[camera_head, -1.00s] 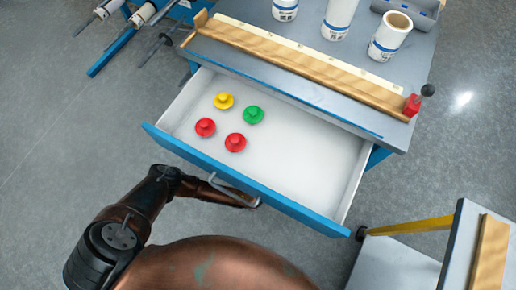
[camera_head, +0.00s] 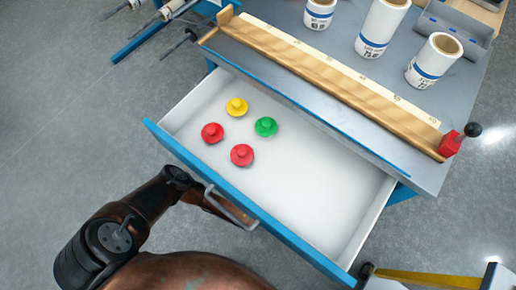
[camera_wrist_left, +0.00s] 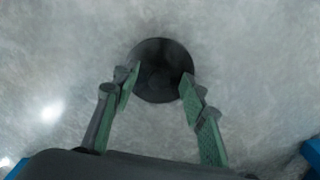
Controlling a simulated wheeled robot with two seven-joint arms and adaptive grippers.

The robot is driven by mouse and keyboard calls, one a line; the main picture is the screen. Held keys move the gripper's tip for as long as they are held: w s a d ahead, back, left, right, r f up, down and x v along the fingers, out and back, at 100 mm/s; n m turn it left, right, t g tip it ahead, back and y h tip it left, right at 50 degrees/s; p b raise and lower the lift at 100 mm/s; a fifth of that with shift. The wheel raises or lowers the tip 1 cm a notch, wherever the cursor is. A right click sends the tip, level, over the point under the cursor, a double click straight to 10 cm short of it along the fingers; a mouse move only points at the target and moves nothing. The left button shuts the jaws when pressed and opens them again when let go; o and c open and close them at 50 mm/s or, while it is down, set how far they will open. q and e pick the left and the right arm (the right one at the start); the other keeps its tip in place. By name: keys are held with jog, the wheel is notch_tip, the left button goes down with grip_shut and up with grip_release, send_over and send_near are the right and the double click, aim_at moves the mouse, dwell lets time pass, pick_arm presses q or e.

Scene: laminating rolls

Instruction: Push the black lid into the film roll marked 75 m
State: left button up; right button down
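In the left wrist view my left gripper (camera_wrist_left: 161,78) has its green-padded fingers against both sides of a round black lid (camera_wrist_left: 161,60), held over grey floor. In the head view that gripper is hidden beyond the drawer front; my left arm reaches behind the drawer handle. White film rolls with blue bands stand upright on the table: a short one (camera_head: 319,13), a taller one (camera_head: 380,30) and a right one (camera_head: 432,62). The right roll's label seems to read 75, but the print is small. Its open core faces up. My right gripper is not in view.
An open drawer (camera_head: 310,205) holds two red lids (camera_head: 212,133) (camera_head: 242,155), a yellow lid (camera_head: 237,107) and a green lid (camera_head: 266,127). A wooden bar (camera_head: 330,85) with a red end block (camera_head: 450,144) runs along the table edge. A grey holder (camera_head: 452,25) stands behind the right roll.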

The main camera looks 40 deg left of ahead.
pick_arm(q)
jog(key=shift+c, duration=0.4)
grip_shut()
jog(key=shift+s+a+f+b, duration=0.1)
jog(key=shift+s+f+b, duration=0.15)
jog(key=shift+f, duration=0.45)
dwell(0.4)
jog(key=shift+o, duration=0.3)
grip_release()
jog(key=shift+f, duration=0.1)
jog(key=shift+w+r, duration=0.1)
jog(key=shift+r, duration=0.1)
notch_tip(320, 180, up, 12)
jog(key=shift+f, duration=0.1)
